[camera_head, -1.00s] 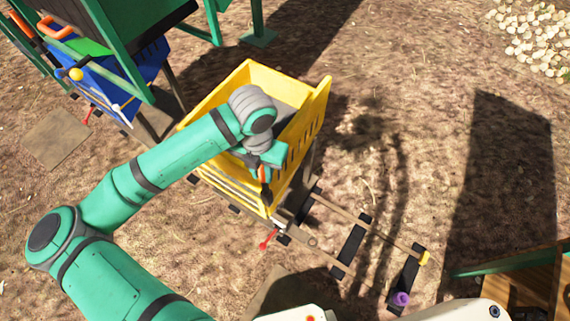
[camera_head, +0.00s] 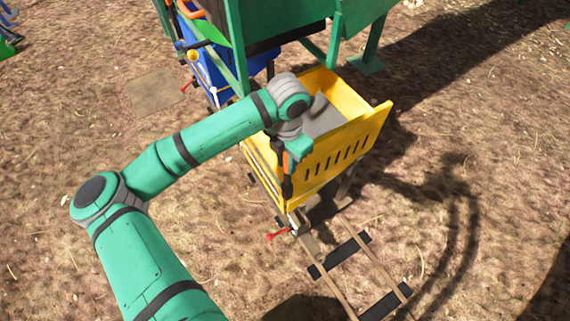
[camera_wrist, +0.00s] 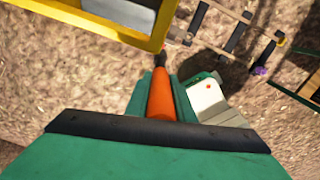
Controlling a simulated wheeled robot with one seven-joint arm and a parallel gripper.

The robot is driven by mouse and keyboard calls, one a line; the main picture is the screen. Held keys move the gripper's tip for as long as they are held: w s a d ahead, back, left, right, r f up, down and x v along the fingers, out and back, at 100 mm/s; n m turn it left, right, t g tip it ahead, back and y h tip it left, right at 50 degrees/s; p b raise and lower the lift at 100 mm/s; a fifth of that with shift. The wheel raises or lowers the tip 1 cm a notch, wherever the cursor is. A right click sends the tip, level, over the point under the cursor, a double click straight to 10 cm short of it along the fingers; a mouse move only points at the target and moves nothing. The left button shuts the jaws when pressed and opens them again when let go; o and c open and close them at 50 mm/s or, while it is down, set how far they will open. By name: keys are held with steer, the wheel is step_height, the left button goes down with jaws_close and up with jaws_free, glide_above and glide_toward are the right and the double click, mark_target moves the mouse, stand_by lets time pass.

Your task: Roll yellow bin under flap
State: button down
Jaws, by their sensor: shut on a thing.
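The yellow bin (camera_head: 345,150) stands upright on its cart on the rails, with a grey inside and slots in its side. Its far end is close to the green structure (camera_head: 270,22), whose raised panels overhang the track. I cannot tell which panel is the flap. My gripper (camera_head: 292,150) is at the bin's near left side, shut on an orange handle (camera_head: 287,163) with a dark lower end. In the wrist view, the orange handle (camera_wrist: 162,98) lies between the green jaws, beside the yellow rim (camera_wrist: 110,28).
A blue bin (camera_head: 205,78) stands under the green structure, left of the yellow bin. A green post (camera_head: 366,66) stands behind. Bare rails with dark sleepers (camera_head: 340,250) run toward me. A red lever (camera_head: 278,236) sticks out low at the cart's near end.

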steer(key=shift+w+a+r, duration=0.15)
steer(key=shift+w+a, duration=0.05)
steer(key=shift+w, duration=0.05)
steer(key=c, duration=1.5)
jaws_free()
steer(key=shift+c, duration=0.2)
steer(key=shift+s, duration=0.1)
step_height(320, 180, up, 11)
steer(key=shift+f, duration=0.2)
steer(key=shift+a, duration=0.1)
steer(key=shift+d, duration=0.3)
